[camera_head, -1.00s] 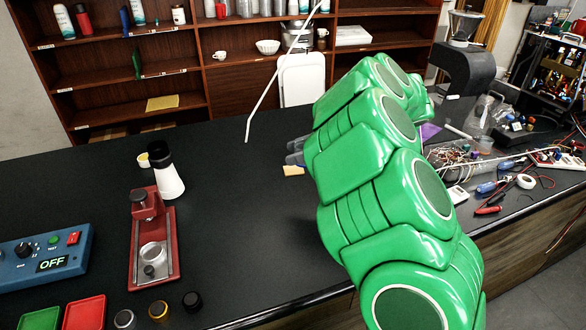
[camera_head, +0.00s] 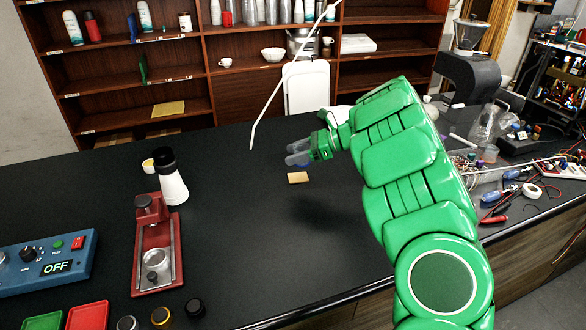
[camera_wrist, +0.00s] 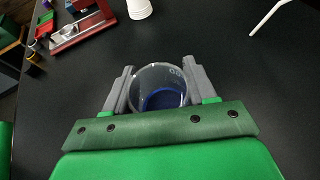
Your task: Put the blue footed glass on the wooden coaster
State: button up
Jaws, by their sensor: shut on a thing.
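My gripper (camera_head: 298,153) is shut on the blue footed glass. In the wrist view the clear glass (camera_wrist: 158,83) sits between the two grey fingers of my gripper (camera_wrist: 160,90), with a blue ring low inside it. In the head view the fingers mostly hide the glass; only a bit of blue shows below them. The wooden coaster (camera_head: 298,178) is a small tan square on the black bench, just below the gripper in the picture. I cannot tell the glass's height above the bench. The coaster does not show in the wrist view.
A white bottle with a black top (camera_head: 171,180) and a red brewer (camera_head: 153,250) stand to the left. A thin white rod (camera_head: 268,108) rises behind the gripper. Tools and wires (camera_head: 500,200) clutter the right. The bench around the coaster is clear.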

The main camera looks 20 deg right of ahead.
send_over(293, 176)
jog(key=shift+s+f, duration=0.15)
jog(key=shift+f, duration=4.45)
jog(key=o, duration=1.1)
jog(key=shift+f, duration=0.1)
jog(key=shift+c, duration=0.2)
jog(key=v, duration=1.2)
